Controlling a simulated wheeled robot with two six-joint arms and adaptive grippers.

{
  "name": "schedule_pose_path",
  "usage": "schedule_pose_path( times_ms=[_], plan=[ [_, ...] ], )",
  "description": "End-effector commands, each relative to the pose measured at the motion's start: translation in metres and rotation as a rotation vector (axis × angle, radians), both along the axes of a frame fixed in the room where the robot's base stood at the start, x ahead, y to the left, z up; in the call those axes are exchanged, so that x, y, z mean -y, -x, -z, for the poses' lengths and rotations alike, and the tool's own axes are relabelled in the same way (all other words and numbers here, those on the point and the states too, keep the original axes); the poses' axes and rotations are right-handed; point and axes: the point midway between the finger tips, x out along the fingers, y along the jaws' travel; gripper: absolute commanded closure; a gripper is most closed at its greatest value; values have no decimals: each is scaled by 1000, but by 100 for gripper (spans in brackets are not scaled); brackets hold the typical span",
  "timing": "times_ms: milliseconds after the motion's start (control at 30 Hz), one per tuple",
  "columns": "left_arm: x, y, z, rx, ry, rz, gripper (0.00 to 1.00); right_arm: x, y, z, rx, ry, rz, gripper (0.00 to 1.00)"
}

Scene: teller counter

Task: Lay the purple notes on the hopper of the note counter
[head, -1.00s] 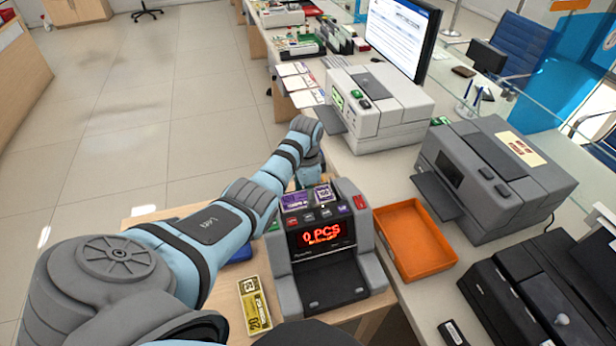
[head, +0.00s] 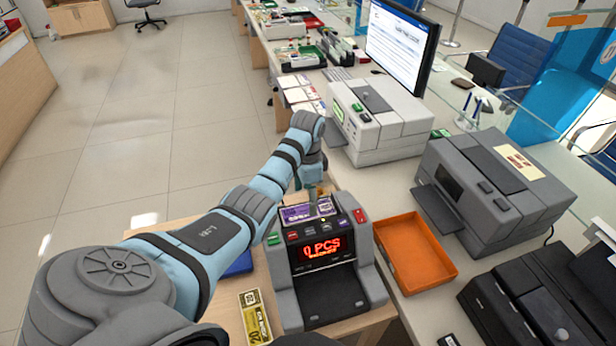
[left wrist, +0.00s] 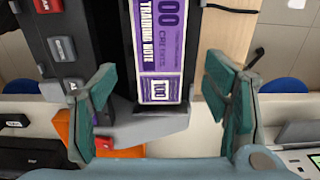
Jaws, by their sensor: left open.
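The purple notes (head: 297,213) lie on the hopper at the top of the grey note counter (head: 283,297), whose red display reads 0 PCS. In the left wrist view the purple notes (left wrist: 158,40) lie lengthwise in the hopper, with dark counter parts (left wrist: 80,15) beside them. My left gripper (head: 314,192) is just behind and above the hopper. In the left wrist view its green fingers (left wrist: 160,88) are wide apart, one on each side of the notes and clear of them. My right gripper is out of view.
A yellow note bundle (head: 254,318) lies left of the counter, and a blue object (head: 238,264) lies behind it, partly hidden by my arm. An empty orange tray (head: 414,250) is to the right. Grey machines (head: 500,185) stand beyond it.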

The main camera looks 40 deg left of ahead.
Motion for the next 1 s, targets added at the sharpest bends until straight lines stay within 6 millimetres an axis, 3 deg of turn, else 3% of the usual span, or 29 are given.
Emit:
schedule_pose_path(
  times_ms=[100, 300, 1000],
  plan=[
    [-1, -1, -36, 4, 0, 0, 31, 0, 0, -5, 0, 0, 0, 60],
    [0, 0, -67, 1, 1, 0, 31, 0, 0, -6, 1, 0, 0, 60],
    [-3, 2, -69, -1, 0, -5, 31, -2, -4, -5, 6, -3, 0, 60]
  ],
)
